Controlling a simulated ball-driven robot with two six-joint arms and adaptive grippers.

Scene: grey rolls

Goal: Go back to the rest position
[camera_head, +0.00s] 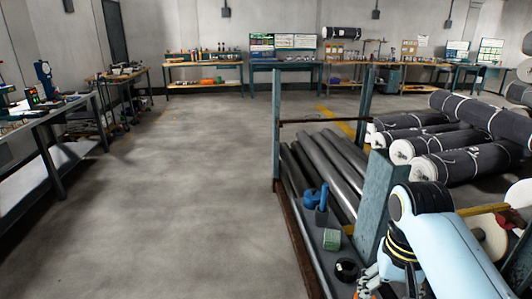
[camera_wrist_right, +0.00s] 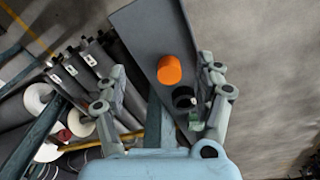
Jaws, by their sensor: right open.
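My right gripper (camera_wrist_right: 162,66) is open in the right wrist view, with its fingers spread wide on both sides. An orange cylinder (camera_wrist_right: 170,70) shows between the fingers, on a grey shelf surface; no finger touches it in the picture. My right arm comes in at the lower right of the head view, and the gripper is partly cut off at the bottom edge there. My left gripper is not in either view.
A rack (camera_head: 276,130) with grey rolls (camera_head: 325,165) stands beside my right arm. On it are a blue item (camera_head: 316,196), a green roll (camera_head: 332,240) and a black ring (camera_head: 346,270). Wrapped rolls (camera_head: 455,160) lie at right. A workbench (camera_head: 45,125) stands left. The middle floor is clear.

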